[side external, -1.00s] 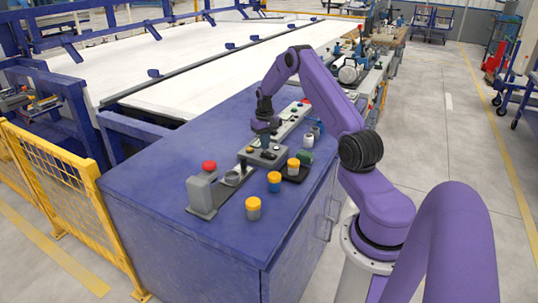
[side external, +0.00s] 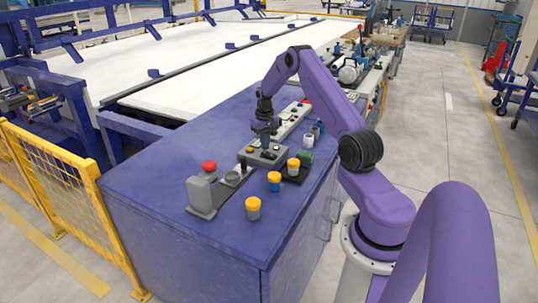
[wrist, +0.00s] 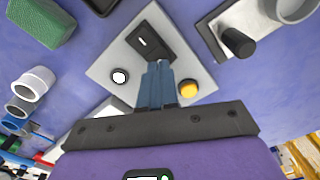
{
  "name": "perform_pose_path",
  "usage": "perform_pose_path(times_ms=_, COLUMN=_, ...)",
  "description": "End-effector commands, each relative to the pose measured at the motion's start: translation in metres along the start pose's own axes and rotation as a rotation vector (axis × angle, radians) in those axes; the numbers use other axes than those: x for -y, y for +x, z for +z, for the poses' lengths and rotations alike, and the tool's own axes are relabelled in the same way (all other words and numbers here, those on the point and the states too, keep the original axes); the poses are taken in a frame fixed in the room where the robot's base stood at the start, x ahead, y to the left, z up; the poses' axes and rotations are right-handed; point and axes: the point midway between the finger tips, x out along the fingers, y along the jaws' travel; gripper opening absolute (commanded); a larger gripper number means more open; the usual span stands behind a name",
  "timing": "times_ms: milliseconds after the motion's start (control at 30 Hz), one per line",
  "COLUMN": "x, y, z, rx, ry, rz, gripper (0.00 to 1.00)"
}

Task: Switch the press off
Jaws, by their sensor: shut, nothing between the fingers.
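A light grey control panel (wrist: 108,62) lies below my gripper in the wrist view; it also shows on the blue bench in the side view (side external: 252,161). It carries a black switch (wrist: 148,40) with a small white mark, a round white button or lamp (wrist: 120,76) and a yellow button (wrist: 189,88). My gripper (wrist: 159,66) is shut and empty, its blue fingertips over the panel beside the near end of the black switch. I cannot tell whether they touch it. In the side view my gripper (side external: 267,146) points down at the panel.
A green piece (wrist: 40,24) and a white cylinder (wrist: 38,82) lie nearby.

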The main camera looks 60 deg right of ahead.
Motion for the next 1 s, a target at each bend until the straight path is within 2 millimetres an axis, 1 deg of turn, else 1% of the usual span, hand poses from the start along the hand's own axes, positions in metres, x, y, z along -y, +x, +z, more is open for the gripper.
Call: perform_pose_path(times_ms=1000, x=0.000, y=0.013, z=0.000, rx=0.000, ry=0.000, rz=0.000, gripper=0.00)
